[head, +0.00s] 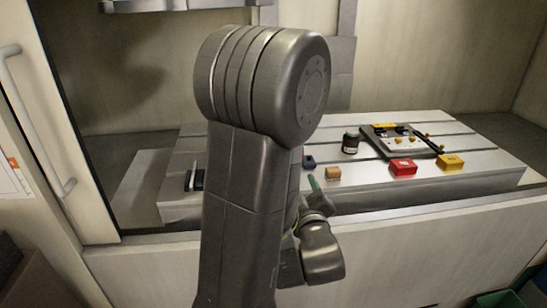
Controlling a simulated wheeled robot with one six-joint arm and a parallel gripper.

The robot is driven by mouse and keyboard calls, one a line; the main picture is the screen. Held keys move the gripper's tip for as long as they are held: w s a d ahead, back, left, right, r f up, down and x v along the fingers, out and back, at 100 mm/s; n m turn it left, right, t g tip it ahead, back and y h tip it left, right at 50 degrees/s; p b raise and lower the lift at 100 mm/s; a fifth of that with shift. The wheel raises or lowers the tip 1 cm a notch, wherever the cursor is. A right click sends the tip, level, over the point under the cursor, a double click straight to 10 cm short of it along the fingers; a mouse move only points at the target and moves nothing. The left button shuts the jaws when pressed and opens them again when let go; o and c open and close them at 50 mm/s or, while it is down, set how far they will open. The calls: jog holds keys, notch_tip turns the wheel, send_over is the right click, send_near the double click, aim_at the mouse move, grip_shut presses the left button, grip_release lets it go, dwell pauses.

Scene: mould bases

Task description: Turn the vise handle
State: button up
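A low grey fixture (398,152) with a dark frame and small yellow-orange knobs lies at the right of the slotted machine table. A black bar (428,142) runs along its right side; I cannot tell if this is the vise handle. A dark slotted block (194,180) stands at the table's left, partly hidden by my arm. My arm fills the middle of the head view. My wrist shows at its lower right, in front of the table's front edge. My gripper (314,196) is mostly hidden there, with a green tip-like piece above it. Its opening does not show.
A dark jar (350,143), a red box (403,168), a yellow box (451,164), a tan block (333,174) and a small dark-blue piece (309,162) stand on the slotted table (480,150). A machine door with a handle (36,125) is at left. Green bins (500,299) sit at lower right.

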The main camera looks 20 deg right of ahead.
jog(key=shift+y, duration=0.3)
jog(key=p+x, duration=0.1)
jog(key=x, duration=0.3)
jog(key=p+x, duration=0.1)
jog(key=x, duration=0.4)
jog(key=p+x, duration=0.1)
jog(key=x, duration=0.3)
jog(key=shift+w+a+r, duration=0.2)
jog(key=shift+w+r, duration=0.1)
jog(key=shift+w, duration=0.15)
grip_shut()
